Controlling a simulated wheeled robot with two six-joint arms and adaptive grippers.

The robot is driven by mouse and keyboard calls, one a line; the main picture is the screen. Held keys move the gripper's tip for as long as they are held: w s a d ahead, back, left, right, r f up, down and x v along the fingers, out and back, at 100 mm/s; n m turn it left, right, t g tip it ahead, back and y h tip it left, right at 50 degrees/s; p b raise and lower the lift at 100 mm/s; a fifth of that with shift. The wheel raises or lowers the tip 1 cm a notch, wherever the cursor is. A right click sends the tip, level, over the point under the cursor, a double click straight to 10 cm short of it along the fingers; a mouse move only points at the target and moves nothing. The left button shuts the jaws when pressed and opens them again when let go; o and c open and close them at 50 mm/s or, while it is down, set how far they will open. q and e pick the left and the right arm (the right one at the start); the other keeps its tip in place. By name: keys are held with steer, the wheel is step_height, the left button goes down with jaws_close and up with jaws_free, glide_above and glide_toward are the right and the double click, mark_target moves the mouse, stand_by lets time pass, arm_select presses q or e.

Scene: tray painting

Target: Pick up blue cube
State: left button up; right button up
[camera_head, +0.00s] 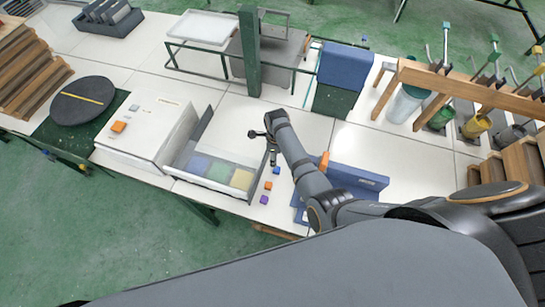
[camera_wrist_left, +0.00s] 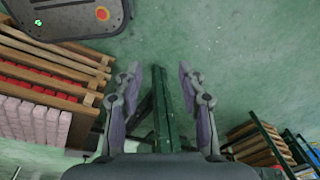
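The small blue cube (camera_head: 277,171) lies on the white table in the head view, at the top of a short row. An orange cube (camera_head: 268,186) and a purple cube (camera_head: 264,199) lie below it. My right gripper (camera_head: 262,146) is above the table, a little up and left of the blue cube. Its fingers look spread, with nothing seen between them. My left gripper (camera_wrist_left: 160,72) shows in the left wrist view, open and empty with green floor beyond. It is not seen in the head view.
A clear-sided tray (camera_head: 185,150) with blue, green and yellow squares lies left of the cubes. A white box (camera_head: 150,145) is further left. A wooden rack (camera_head: 455,82) stands at the right.

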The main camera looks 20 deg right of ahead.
mark_target(277, 169)
steer(key=shift+s+f+b, duration=0.9)
steer(key=shift+f+b, duration=0.05)
steer(key=shift+f, duration=0.2)
steer(key=f+b, duration=0.2)
steer(key=shift+w+f+b, duration=0.25)
steer(key=shift+f+b, duration=0.05)
steer(key=shift+f, duration=0.05)
steer(key=shift+w+f, duration=0.3)
steer(key=f+b, duration=0.1)
steer(key=b, duration=0.1)
steer(key=f+b, duration=0.3)
steer(key=b, duration=0.1)
steer(key=shift+w+d+f, duration=0.1)
steer(key=shift+d+f, duration=0.15)
steer(key=shift+f, duration=0.15)
steer(key=shift+r, duration=0.2)
steer(key=shift+c, duration=0.7)
arm_select(q)
step_height(277, 169, down, 10)
steer(key=s, duration=0.2)
steer(key=shift+s+f, duration=0.15)
steer(key=shift+f, duration=0.05)
arm_select(e)
steer(key=c, duration=0.9)
